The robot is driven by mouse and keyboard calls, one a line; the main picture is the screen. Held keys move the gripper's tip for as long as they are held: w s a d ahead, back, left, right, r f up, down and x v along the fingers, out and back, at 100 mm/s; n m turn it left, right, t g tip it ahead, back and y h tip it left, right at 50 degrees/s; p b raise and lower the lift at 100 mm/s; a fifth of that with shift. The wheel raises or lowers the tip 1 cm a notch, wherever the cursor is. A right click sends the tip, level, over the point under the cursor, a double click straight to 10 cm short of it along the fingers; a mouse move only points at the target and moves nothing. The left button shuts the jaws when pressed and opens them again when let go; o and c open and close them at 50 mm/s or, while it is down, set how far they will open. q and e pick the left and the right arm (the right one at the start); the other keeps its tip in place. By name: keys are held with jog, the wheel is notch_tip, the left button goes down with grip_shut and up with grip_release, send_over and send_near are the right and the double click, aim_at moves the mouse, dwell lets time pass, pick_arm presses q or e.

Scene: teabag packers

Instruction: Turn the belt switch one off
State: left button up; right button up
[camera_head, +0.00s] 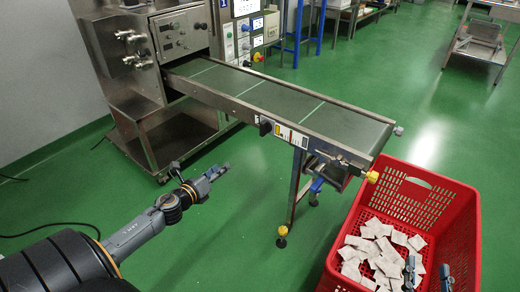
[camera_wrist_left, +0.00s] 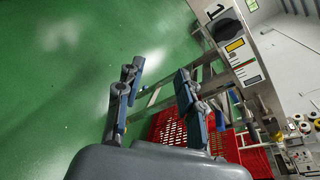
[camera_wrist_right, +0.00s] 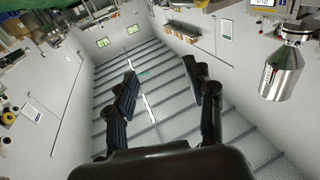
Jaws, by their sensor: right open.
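Belt switch one, a black rotary knob (camera_head: 265,128), sits on the side rail of the conveyor (camera_head: 310,105), left of a white panel with red and yellow labels. The left wrist view shows the knob (camera_wrist_left: 223,29) at top right, beside a "1" marking; its on or off setting is unclear. My left gripper (camera_head: 214,177) is open and empty, in front of the conveyor, left of and apart from the knob. Its spread fingers also show in the left wrist view (camera_wrist_left: 158,76). My right gripper (camera_head: 428,271) is open and empty, seen over the red crate; its fingers (camera_wrist_right: 160,75) are spread.
A steel machine (camera_head: 130,70) with knobs stands at the conveyor's far end. Conveyor legs (camera_head: 296,185) stand right of my left gripper. Green floor lies open around it.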

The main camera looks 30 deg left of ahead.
aim_at(261, 129)
pick_arm(q)
jog(key=w+d+r+m+t+h+b, duration=0.2)
jog(key=w+d+r+m+h+b, duration=0.15)
jog(key=r+m, duration=0.45)
jog(key=shift+y, duration=0.35)
jog(key=w, duration=0.3)
jog(key=w+d, duration=0.1)
jog(key=w, duration=0.7)
jog(key=shift+d+r, duration=0.2)
jog(key=shift+d, duration=0.2)
jog(key=shift+w+b, duration=0.3)
jog(key=shift+w, duration=0.55)
pick_arm(e)
jog(key=s+r+t+y, duration=0.1)
jog(key=s+r+t, duration=0.1)
jog(key=r, duration=0.4)
jog(key=s+r+t, duration=0.3)
jog(key=r, duration=0.4)
jog(key=shift+s+d+r+y, duration=0.25)
jog(key=shift+s+d+y, duration=0.05)
jog(key=shift+d+y, duration=0.1)
pick_arm(q)
jog(key=shift+d, duration=0.1)
jog(key=shift+c, duration=0.4)
grip_shut()
